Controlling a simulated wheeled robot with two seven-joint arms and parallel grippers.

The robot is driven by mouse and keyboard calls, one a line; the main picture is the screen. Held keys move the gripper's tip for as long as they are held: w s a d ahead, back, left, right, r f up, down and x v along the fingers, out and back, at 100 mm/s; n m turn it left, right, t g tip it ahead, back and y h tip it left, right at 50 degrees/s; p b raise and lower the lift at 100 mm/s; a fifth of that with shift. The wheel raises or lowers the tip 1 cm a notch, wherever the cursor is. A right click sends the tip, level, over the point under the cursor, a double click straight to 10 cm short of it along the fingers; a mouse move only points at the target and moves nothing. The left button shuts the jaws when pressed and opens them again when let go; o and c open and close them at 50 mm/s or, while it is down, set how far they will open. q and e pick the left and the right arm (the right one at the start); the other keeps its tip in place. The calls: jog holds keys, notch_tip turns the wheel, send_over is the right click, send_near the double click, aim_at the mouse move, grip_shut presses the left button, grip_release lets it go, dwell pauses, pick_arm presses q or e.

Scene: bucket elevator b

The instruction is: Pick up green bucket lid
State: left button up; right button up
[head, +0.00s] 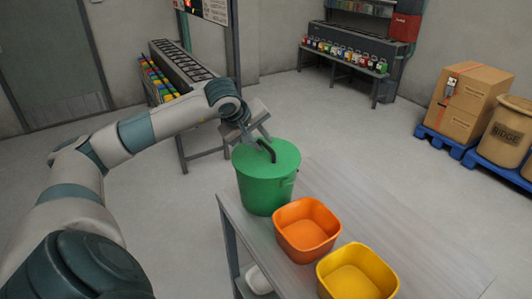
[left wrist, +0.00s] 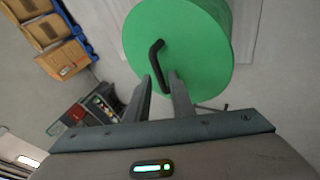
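A green bucket (head: 265,190) stands at the far left end of the table, with its green lid (head: 283,153) on top. The lid has a black bent handle (head: 267,150). In the left wrist view the lid (left wrist: 205,50) fills the upper middle and hides most of the bucket. My left gripper (head: 262,141) is just above the lid at the handle. In the left wrist view its fingers (left wrist: 160,76) are apart, with the lower part of the handle (left wrist: 155,58) showing between them. I cannot tell whether they touch it. My right gripper is not in view.
An orange bin (head: 307,230) and a yellow bin (head: 357,272) stand on the grey table (head: 390,225) in front of the bucket. The table's right side is clear. Boxes (head: 470,100) on blue pallets and a far bench (head: 350,60) stand well away.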

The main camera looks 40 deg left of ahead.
aim_at(266, 151)
pick_arm(q)
jog(key=shift+p+x, duration=0.3)
jog(key=shift+x, duration=0.9)
grip_shut()
